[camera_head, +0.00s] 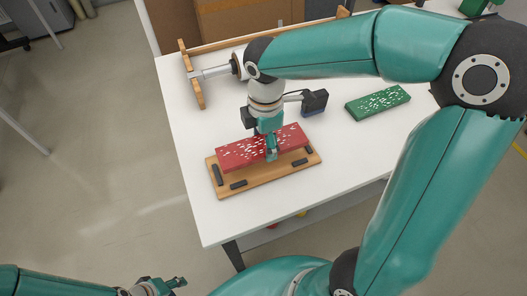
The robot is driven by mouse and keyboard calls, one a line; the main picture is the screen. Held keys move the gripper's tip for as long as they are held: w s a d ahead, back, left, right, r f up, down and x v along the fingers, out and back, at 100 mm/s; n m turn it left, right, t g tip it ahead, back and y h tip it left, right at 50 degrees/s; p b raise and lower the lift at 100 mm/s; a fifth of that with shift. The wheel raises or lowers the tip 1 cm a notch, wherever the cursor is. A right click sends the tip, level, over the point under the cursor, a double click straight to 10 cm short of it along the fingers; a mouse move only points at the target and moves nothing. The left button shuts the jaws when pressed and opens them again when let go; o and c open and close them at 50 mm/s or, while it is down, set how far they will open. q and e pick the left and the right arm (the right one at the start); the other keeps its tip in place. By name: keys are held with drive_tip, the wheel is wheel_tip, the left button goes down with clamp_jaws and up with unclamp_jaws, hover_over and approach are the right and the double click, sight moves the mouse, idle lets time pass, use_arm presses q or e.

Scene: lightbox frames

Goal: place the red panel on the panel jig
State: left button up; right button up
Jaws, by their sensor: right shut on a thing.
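The red panel (240,153), with white cut-out marks, is over the wooden panel jig (262,177), which has several black stops along its edges. The panel lines up roughly with the jig; I cannot tell whether it rests on it or is just above. My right gripper (271,152) points down and is shut on the middle of the red panel. My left gripper (176,283) is low at the bottom left, away from the table, and its fingers look apart.
A green panel (378,103) lies on the white table (190,205) to the right. A wooden rack (192,80) stands at the table's back left. Cardboard boxes (235,20) are behind the table. The table's front left is clear.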

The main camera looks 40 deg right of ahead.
drive_tip(key=shift+f, duration=2.2)
drive_tip(key=shift+f+b, duration=0.15)
drive_tip(key=shift+b, duration=0.2)
drive_tip(key=o, duration=1.3)
wheel_tip(320, 180, up, 12)
drive_tip(key=shift+r+p, duration=0.2)
drive_tip(key=shift+p, duration=0.5)
drive_tip(key=shift+s+f, duration=0.1)
